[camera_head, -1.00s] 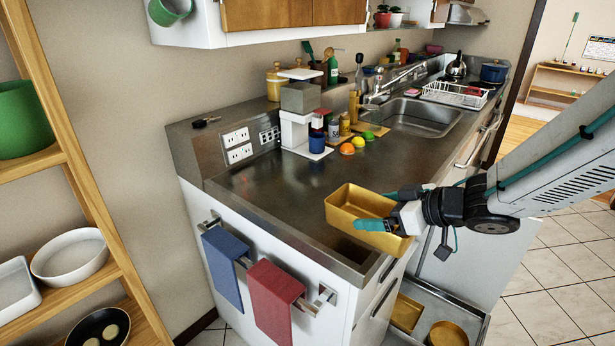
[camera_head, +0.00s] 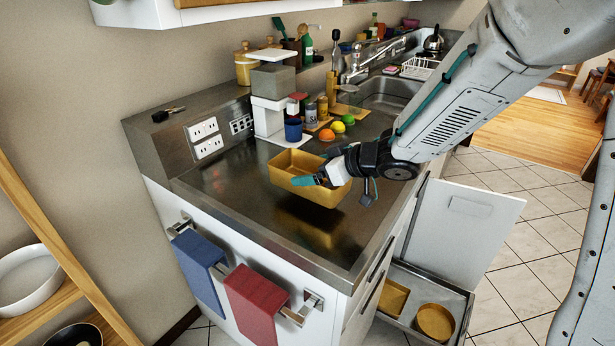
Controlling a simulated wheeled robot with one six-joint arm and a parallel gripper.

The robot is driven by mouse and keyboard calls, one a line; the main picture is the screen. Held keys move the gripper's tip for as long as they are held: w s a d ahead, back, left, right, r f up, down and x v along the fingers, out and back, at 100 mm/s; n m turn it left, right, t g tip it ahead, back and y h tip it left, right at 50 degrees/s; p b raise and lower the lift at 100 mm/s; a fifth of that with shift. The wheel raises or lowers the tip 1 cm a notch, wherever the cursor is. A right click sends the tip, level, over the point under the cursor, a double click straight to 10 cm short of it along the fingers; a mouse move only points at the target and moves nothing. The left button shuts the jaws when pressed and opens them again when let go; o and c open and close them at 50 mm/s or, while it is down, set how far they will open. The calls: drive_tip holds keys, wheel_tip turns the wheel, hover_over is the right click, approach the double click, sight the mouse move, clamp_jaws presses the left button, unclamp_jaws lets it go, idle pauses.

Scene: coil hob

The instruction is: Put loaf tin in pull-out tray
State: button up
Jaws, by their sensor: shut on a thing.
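The loaf tin (camera_head: 292,165) is a gold rectangular tin. My gripper (camera_head: 318,179) is shut on its near right wall and holds it above the steel counter, with a dark reflection below it. The pull-out tray (camera_head: 458,304) is low at the right end of the counter unit, drawn out. It holds a gold square tin (camera_head: 393,298) and a gold round tin (camera_head: 435,321). Part of the tray is hidden by the cabinet corner and the frame's lower edge.
A white panel (camera_head: 470,225) stands upright behind the tray. Blue (camera_head: 200,268) and red (camera_head: 254,302) towels hang on the front rail. A coffee machine (camera_head: 270,98), fruit (camera_head: 338,127) and jars stand at the back. The front counter (camera_head: 240,215) is clear.

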drive_tip(key=shift+w+d+f, duration=0.1)
drive_tip(key=shift+d+f, duration=0.05)
drive_tip(key=shift+f, duration=1.55)
drive_tip(key=shift+f, duration=0.15)
drive_tip(key=o, duration=1)
drive_tip(key=shift+d+r, duration=0.2)
drive_tip(key=shift+r, duration=0.1)
drive_tip(key=v, duration=1.1)
drive_tip(key=shift+s+d+r, duration=0.1)
drive_tip(key=shift+s+d, duration=0.05)
drive_tip(key=shift+s, duration=0.2)
